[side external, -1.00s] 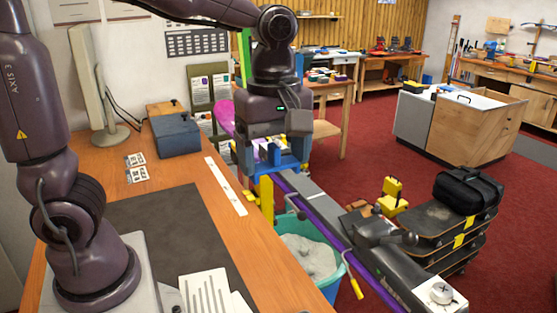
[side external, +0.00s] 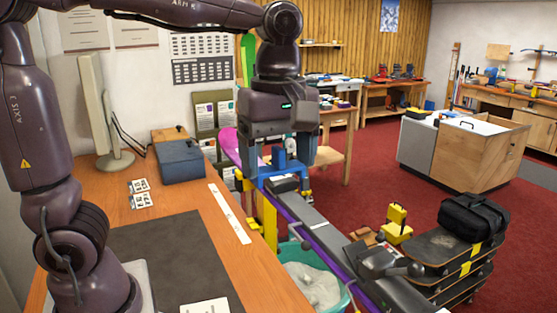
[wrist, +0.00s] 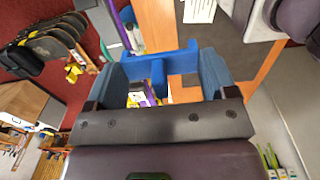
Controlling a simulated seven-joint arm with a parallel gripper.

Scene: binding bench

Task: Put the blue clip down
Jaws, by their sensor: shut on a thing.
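My gripper (side external: 287,166) is shut on the blue clip (side external: 279,172) and points down at the far end of a long purple-edged grey ski (side external: 325,231). The clip spans the width of the ski in the side view; I cannot tell whether it touches it. In the wrist view the clip (wrist: 165,57) shows as a blue frame between the fingers of my gripper (wrist: 163,82). Part of the clip is hidden behind the fingers.
A wooden bench (side external: 262,293) with a dark mat (side external: 165,250) and a blue box (side external: 180,161) lies to the left. A yellow support (side external: 269,222) stands under the ski. A teal bucket (side external: 345,297) is below. Skateboards (side external: 440,250) are stacked on the right.

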